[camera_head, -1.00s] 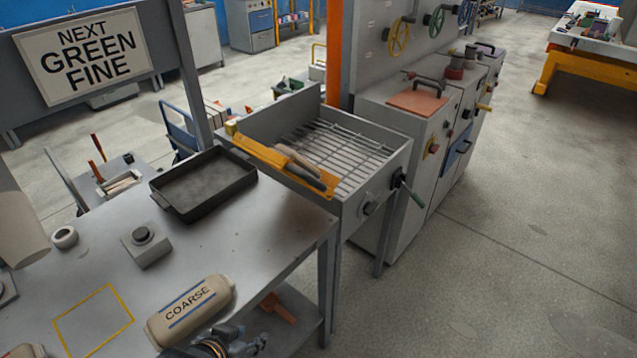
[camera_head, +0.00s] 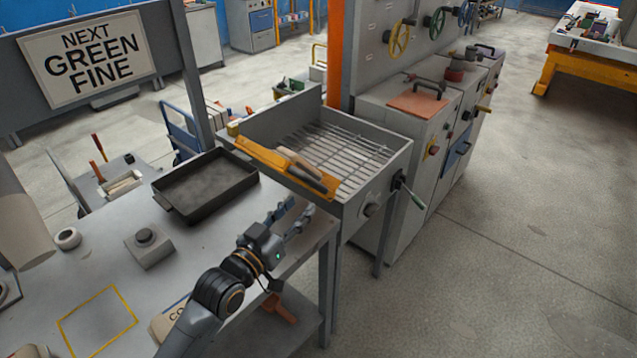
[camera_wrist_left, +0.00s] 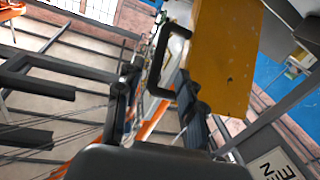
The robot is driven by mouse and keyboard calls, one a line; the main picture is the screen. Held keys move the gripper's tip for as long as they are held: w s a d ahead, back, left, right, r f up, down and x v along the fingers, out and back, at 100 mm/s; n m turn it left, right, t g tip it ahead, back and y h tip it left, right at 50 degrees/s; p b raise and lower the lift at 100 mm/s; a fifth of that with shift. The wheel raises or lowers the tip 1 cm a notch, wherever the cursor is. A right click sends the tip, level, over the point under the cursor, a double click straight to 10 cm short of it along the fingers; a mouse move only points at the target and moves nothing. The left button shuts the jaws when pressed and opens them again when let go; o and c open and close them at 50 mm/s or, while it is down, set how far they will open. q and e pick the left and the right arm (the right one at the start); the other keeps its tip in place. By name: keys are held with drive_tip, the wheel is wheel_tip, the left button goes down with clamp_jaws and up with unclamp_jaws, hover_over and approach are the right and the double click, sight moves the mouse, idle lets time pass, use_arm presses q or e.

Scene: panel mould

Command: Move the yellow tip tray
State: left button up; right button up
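The yellow tip tray (camera_head: 262,155) lies tilted along the near left edge of a grated metal basin in the head view, with tan and dark bar-shaped pieces on it. In the left wrist view, the tray (camera_wrist_left: 222,60) fills the upper right, and a black bracket-like handle (camera_wrist_left: 153,62) shows at its left side. My left gripper (camera_head: 294,211) is above the bench corner, in front of the tray in the head view. In the wrist view, my left gripper (camera_wrist_left: 158,98) has its fingers apart, with nothing between them. My right gripper is out of view.
The grated basin (camera_head: 385,165) stands beyond the bench (camera_head: 215,245). A black pan (camera_head: 205,185) lies on the bench left of the gripper. A button box (camera_head: 149,250) and a partly hidden beige bag (camera_head: 163,326) are also there. Open floor lies to the right.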

sight(319, 187)
use_arm(q)
drive_tip(key=p+x, duration=0.1)
drive_tip(key=x, duration=0.8)
drive_tip(key=shift+w+d, duration=0.1)
drive_tip(key=shift+w, duration=0.05)
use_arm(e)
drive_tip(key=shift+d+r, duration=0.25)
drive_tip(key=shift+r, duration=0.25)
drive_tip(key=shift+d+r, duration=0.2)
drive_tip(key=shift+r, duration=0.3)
use_arm(q)
clamp_jaws()
